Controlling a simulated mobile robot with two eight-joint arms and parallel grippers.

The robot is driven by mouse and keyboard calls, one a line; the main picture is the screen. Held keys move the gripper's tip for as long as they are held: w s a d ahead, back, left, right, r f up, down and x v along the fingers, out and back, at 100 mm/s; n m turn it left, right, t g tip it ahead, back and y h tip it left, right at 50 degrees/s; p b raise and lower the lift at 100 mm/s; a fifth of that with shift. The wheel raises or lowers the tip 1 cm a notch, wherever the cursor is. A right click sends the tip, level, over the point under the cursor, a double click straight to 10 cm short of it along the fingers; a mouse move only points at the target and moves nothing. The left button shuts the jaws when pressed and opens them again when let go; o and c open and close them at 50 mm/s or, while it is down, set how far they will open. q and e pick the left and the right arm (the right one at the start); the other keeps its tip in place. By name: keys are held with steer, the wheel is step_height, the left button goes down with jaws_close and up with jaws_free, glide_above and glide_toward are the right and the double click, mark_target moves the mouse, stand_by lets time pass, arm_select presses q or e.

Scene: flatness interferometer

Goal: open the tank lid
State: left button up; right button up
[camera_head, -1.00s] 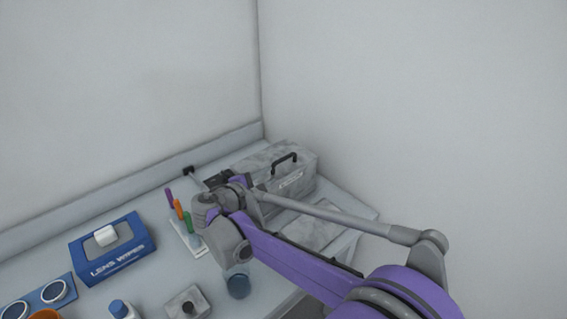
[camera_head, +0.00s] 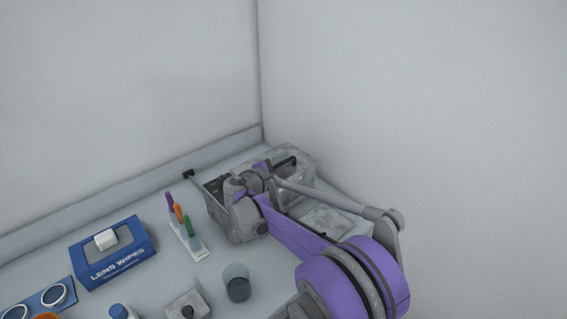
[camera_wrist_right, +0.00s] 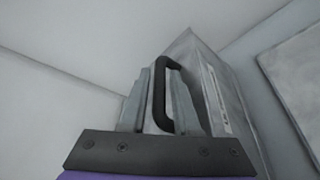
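The tank (camera_head: 238,225) is a grey box in the back corner of the bench. Its grey lid (camera_head: 302,153) has a black bar handle (camera_head: 287,161). Dark parts show inside the tank to the left of the lid. My right gripper (camera_head: 270,168) is over the tank beside the handle, partly hidden by its own wrist. In the right wrist view its two fingers (camera_wrist_right: 164,90) stand apart, with the black handle (camera_wrist_right: 161,98) between them. Whether they touch it is not clear. My left gripper is not in view.
A pen rack (camera_head: 189,239), a blue lens wipes box (camera_head: 112,254), a clear cup (camera_head: 236,283) and a small grey block with a dark knob (camera_head: 187,304) stand left and front of the tank. Walls close off the back and right.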

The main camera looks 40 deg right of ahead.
jaws_close()
stand_by(1.4)
